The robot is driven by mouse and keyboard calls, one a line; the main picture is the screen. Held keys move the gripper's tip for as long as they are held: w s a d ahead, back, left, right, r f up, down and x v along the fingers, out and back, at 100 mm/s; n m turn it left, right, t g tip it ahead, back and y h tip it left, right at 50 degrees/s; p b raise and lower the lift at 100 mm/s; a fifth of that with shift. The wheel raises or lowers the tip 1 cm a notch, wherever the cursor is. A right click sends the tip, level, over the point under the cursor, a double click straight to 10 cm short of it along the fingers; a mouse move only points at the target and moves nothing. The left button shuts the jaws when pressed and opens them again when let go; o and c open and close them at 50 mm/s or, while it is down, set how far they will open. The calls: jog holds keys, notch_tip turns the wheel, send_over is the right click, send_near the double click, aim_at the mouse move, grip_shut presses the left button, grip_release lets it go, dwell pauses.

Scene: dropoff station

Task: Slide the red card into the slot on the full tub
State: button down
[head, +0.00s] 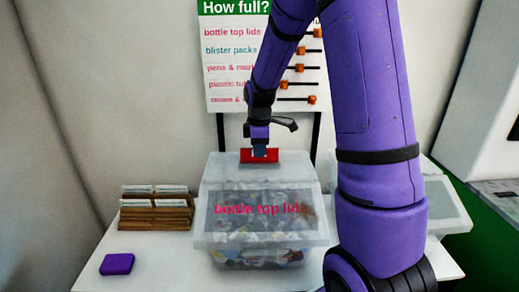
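The red card (246,157) is upright at the back top of the tub labelled "bottle top lids" (210,240). My gripper (260,152) is directly above the tub and in front of the card, with its fingertips at the card's upper part. The card spreads out on both sides of the fingertips. The tub is translucent, with a lid and many small items inside. The slot cannot be made out. Whether the card's lower edge is in a slot, or only near the lid, I cannot tell. Whether the fingers grip the card is too small to tell.
A wooden card holder (155,212) with white cards stands left of the tub. A purple block (117,264) lies on the white table (165,262) at front left. Another clear tub (445,207) is at right, partly behind my arm. The "How full?" board (235,80) stands behind.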

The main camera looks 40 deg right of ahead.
jog(key=shift+f, duration=0.5)
dwell(0.5)
jog(key=c, duration=1.2)
grip_release()
jog(key=shift+c, duration=0.2)
notch_tip(320, 180, up, 11)
jog(key=shift+f, duration=0.1)
